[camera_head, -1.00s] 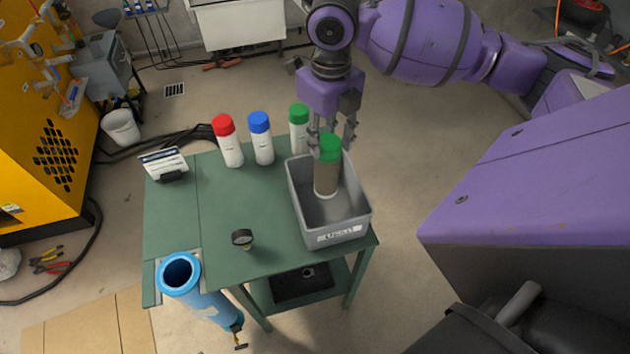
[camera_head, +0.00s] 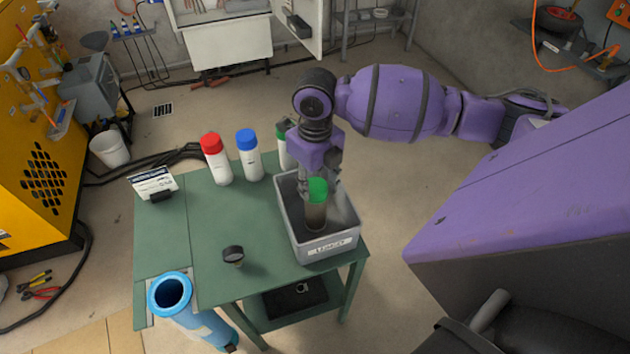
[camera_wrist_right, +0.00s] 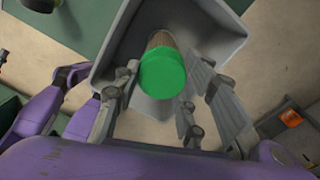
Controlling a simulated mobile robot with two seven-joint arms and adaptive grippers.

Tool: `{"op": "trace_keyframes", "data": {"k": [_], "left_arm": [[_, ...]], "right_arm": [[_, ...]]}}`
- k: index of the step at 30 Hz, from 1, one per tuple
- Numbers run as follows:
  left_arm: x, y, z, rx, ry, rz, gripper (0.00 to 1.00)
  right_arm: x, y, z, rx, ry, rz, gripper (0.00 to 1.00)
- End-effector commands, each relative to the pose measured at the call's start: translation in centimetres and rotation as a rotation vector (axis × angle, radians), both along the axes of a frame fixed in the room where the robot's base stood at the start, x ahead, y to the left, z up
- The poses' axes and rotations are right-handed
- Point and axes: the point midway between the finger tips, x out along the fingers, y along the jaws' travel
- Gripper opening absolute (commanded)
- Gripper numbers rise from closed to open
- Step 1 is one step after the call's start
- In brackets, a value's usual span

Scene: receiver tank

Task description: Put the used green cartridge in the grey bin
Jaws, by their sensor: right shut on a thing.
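The used green cartridge (camera_head: 316,212) has a green cap and a dirty brown-grey body. It stands roughly upright inside the grey bin (camera_head: 328,247) at the right of the green table. In the right wrist view its green cap (camera_wrist_right: 162,73) faces me, with the bin's grey wall (camera_wrist_right: 215,25) around it. My right gripper (camera_head: 318,178) is over the bin, shut on the cartridge near its cap. Whether the cartridge's base touches the bin floor I cannot tell. My left gripper is not in view.

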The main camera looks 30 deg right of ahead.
Motion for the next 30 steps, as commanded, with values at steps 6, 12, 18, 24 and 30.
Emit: {"op": "trace_keyframes", "data": {"k": [6, 12, 18, 24, 30], "left_arm": [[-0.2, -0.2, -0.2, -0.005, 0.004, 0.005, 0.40], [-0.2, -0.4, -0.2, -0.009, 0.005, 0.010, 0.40], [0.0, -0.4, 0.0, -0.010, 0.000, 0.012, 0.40], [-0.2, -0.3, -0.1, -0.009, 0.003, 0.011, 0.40], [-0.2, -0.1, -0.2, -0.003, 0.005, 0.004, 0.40]], "right_arm": [[0.0, 0.0, -0.3, 0.000, 0.001, 0.000, 0.55], [0.0, 0.0, -0.3, 0.000, 0.001, 0.000, 0.57], [0.0, 0.0, 0.3, 0.000, -0.002, 0.000, 0.57], [0.1, -0.1, 3.6, -0.001, -0.004, 0.002, 0.57], [0.1, -0.1, 8.0, -0.002, -0.002, 0.000, 0.57]]}}
